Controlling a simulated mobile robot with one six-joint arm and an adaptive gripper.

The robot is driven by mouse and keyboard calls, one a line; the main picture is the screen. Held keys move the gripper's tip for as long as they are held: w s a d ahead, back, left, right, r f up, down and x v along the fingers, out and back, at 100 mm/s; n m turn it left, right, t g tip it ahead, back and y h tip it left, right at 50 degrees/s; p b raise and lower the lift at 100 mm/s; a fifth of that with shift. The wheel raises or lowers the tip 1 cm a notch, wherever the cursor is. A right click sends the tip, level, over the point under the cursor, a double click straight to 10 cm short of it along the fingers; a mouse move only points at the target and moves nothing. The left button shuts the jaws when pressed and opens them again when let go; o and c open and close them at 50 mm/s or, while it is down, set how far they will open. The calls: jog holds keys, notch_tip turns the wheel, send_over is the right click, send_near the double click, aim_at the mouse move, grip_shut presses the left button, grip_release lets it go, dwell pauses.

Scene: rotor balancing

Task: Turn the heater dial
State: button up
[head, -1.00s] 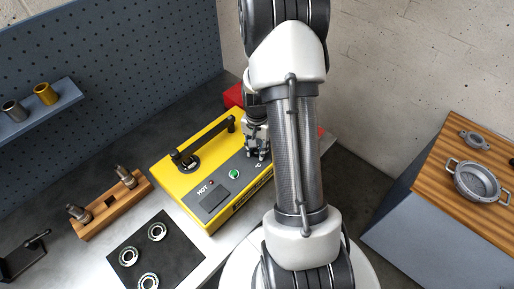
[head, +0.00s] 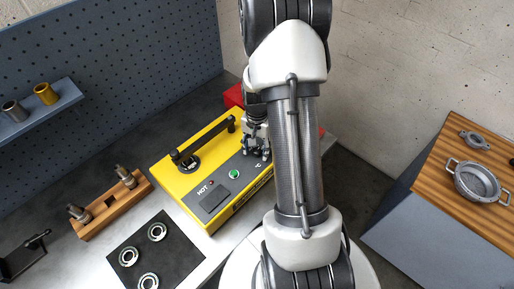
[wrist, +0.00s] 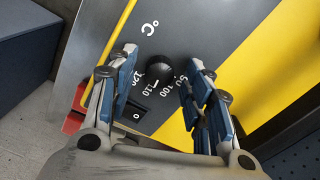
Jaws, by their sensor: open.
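The heater (head: 190,172) is a yellow box with a grey top panel, standing on the bench. Its dial (wrist: 159,70) is a round black knob on the grey panel, with a printed scale around it including 100, 110 and 120. My gripper (wrist: 163,78) is open, with blue-padded fingers on either side of the dial in the wrist view; I cannot tell whether they touch it. In the head view my gripper (head: 257,155) is over the far right end of the heater panel and hides the dial.
A black switch marked 0 (wrist: 131,111) sits beside the dial, close to the left finger. A black bar handle (head: 203,142) stands above the heater. A green button (head: 234,174) and a dark display (head: 215,199) are on the panel. A black mat (head: 133,249) holds bearing rings.

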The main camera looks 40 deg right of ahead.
aim_at(257, 150)
notch_tip(257, 150, up, 12)
jog(key=shift+f, duration=0.25)
dwell(0.5)
